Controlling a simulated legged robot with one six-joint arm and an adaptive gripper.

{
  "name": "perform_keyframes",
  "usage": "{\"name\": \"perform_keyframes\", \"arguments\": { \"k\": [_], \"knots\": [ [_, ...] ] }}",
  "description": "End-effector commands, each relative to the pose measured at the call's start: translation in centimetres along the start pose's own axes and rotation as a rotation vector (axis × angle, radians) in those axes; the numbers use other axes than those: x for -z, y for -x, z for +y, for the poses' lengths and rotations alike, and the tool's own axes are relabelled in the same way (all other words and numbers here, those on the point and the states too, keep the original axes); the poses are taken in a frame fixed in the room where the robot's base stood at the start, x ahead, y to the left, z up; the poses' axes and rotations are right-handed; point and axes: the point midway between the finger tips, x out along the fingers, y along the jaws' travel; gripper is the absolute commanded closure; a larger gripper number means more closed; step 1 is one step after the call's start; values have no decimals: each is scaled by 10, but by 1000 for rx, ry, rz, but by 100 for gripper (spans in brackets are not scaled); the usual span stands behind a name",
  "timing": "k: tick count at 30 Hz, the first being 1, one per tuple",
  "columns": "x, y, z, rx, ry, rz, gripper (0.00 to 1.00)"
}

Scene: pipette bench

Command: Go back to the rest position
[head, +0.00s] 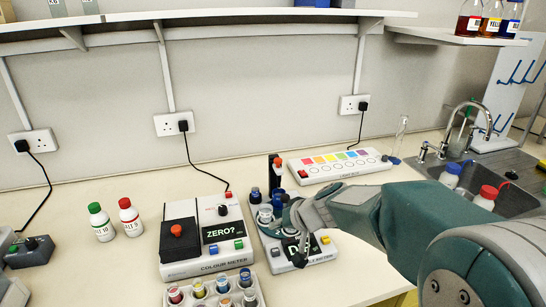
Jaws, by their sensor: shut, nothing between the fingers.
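My gripper (299,254) is shut and empty. It hangs over the white instrument (321,258) with a dark display and a yellow button, at the middle of the bench. My arm reaches in from the right and hides part of that instrument. I cannot tell whether the fingertips touch it.
The colour meter (195,268) stands left of my gripper, with a rack of vials (252,300) in front. A green-capped bottle (101,223) and a red-capped bottle (130,217) stand further left. A colour-strip box (339,167) lies behind. The sink (510,190) is at right.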

Motion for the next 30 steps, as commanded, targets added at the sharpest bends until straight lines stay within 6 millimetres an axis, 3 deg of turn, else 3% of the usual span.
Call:
{"name": "perform_keyframes", "arguments": {
  "k": [5,11,21,25,30],
  "knots": [
    [-18,41,-11,-34,31,-22,100],
    [-58,100,-16,-135,60,-66,100],
    [-135,186,3,-402,64,-85,100],
    [-159,211,14,-511,51,-69,100],
    [-175,227,24,-590,35,-53,100]
  ]
}}
